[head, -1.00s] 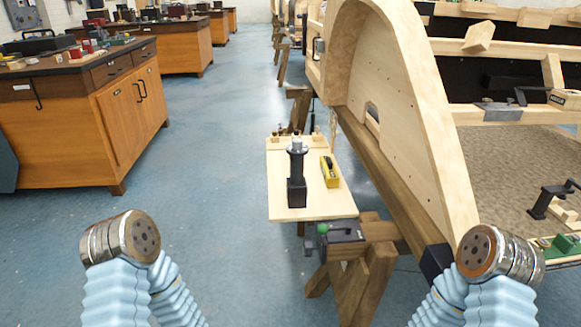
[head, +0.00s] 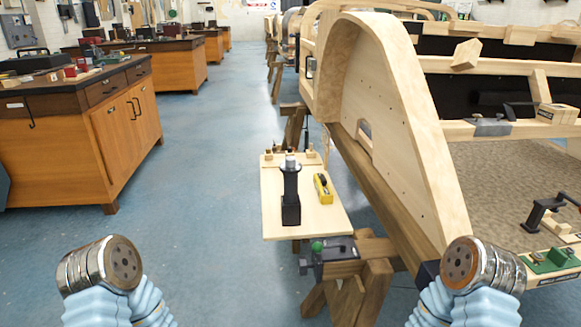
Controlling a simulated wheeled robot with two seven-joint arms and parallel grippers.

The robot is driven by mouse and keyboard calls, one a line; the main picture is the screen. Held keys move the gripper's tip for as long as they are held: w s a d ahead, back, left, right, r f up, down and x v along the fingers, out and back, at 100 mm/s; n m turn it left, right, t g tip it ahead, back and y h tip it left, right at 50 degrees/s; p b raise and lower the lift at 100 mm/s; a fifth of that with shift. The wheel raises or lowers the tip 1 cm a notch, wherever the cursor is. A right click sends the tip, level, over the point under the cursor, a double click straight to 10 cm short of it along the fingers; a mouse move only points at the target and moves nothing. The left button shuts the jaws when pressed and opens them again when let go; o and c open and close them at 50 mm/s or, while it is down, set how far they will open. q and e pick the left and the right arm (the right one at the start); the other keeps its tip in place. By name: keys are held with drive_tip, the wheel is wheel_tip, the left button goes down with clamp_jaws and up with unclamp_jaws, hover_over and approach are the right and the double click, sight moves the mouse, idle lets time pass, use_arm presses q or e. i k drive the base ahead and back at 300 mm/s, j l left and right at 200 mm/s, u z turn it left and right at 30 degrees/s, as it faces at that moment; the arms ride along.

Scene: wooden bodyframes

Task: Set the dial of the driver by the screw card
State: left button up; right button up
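A black upright tool, which looks like the driver (head: 291,208), stands on a pale wooden board (head: 320,222) in the middle of the head view. It has a wide base and a grey top. Its dial and any setting marks are too small to read. I cannot make out a screw card. My two arms show only as blue sleeves with round metal ends at the lower left and lower right. Both are well apart from the driver. No gripper fingers show on either arm.
A yellow tool (head: 322,188) lies right of the driver. A wooden strip with small pegs (head: 291,159) runs along the board's back edge. A dark clamp (head: 327,257) with a green knob sits at the front. A large wooden bodyframe (head: 385,130) stands right. Blue floor (head: 190,215) is clear left.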

sight(290, 161)
drive_tip(key=j+z, duration=0.15)
drive_tip(key=z, duration=0.4)
drive_tip(key=i+j+z, duration=0.2)
drive_tip(key=j+z, duration=0.15)
drive_tip(key=j, duration=0.7)
drive_tip(key=j+z, duration=0.35)
drive_tip(key=j, duration=0.7)
drive_tip(key=j+z, duration=0.1)
drive_tip(key=j, duration=0.75)
